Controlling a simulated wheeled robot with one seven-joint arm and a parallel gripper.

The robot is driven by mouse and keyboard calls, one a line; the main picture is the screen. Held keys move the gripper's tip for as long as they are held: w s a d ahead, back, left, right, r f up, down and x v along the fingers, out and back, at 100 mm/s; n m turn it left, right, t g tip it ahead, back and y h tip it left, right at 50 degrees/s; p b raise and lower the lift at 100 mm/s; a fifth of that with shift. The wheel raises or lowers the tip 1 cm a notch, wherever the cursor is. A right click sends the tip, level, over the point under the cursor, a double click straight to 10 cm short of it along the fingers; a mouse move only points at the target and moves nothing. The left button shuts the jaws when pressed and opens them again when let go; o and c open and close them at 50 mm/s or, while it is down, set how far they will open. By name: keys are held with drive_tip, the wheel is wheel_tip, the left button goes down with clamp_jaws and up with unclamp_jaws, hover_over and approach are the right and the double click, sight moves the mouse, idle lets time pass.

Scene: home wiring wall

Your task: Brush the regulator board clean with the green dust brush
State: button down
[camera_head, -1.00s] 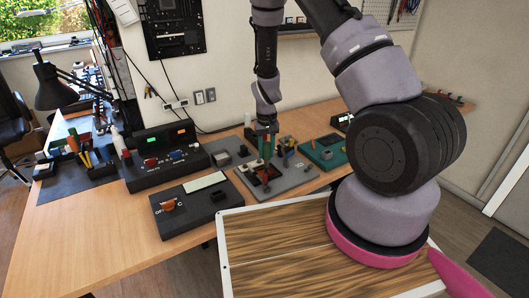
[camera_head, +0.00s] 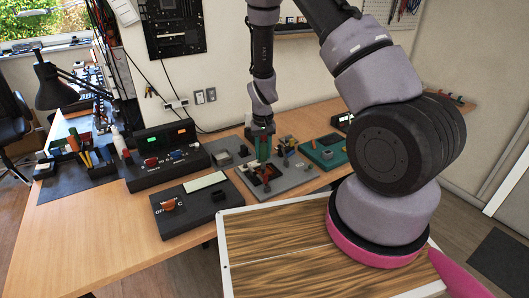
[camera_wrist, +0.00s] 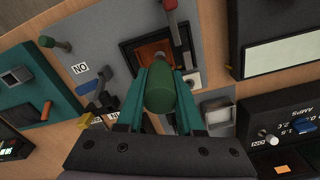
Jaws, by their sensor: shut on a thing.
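My gripper (camera_head: 262,150) is above the grey plate on the workbench. In the wrist view its teal fingers (camera_wrist: 160,100) are shut on the green dust brush (camera_wrist: 160,92), whose round dark green end faces the camera. The brush's lower end and bristles are hidden, so I cannot tell whether they touch anything. The likely regulator board (camera_wrist: 148,52) is an orange-brown surface in a black frame on the grey plate, just beyond the brush; its red and dark area also shows in the head view (camera_head: 263,185). The fingers and brush cover part of it.
A red-tipped lever (camera_wrist: 171,12) rises beside the board. Small posts and blue and yellow parts (camera_wrist: 96,97) stand close by. A teal unit (camera_head: 322,152) is to the right, a black switch box (camera_head: 187,208) to the left. A wood-topped tray (camera_head: 285,260) is in front.

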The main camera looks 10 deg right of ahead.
drive_tip(key=shift+w+d, duration=0.1)
drive_tip(key=shift+d, duration=0.1)
drive_tip(key=shift+w+d, duration=0.2)
drive_tip(key=shift+d, duration=0.45)
drive_tip(key=shift+a, duration=0.15)
drive_tip(key=shift+s+a, duration=0.3)
drive_tip(key=shift+a, duration=0.4)
drive_tip(key=shift+r, duration=0.1)
drive_tip(key=shift+r, duration=3.95)
